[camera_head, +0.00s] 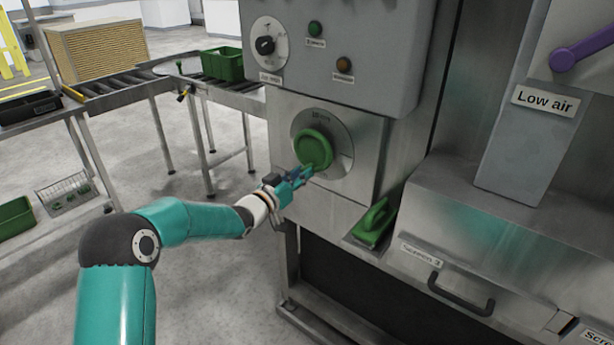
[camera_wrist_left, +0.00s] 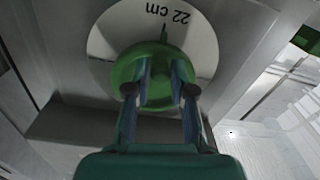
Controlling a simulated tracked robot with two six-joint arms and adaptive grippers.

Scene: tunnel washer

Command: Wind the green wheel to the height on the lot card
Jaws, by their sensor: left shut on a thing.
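The green wheel (camera_head: 313,148) sits on a round pale dial plate on the front of the grey machine. In the left wrist view the green wheel (camera_wrist_left: 124,72) fills the upper middle, and the dial (camera_wrist_left: 196,40) above it reads "22 cm", upside down in that view. My left gripper (camera_head: 306,172) is at the wheel's lower edge. In the left wrist view its fingers (camera_wrist_left: 160,92) are shut on the wheel's rim or grip. My right gripper is out of view. I see no lot card that I can read.
A dark selector knob (camera_head: 265,45), a green button (camera_head: 314,28) and a brown button (camera_head: 344,65) are above the wheel. A green-handled tool (camera_head: 373,222) lies on a ledge below right. A roller conveyor (camera_head: 130,85) with a green crate (camera_head: 222,64) stands left.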

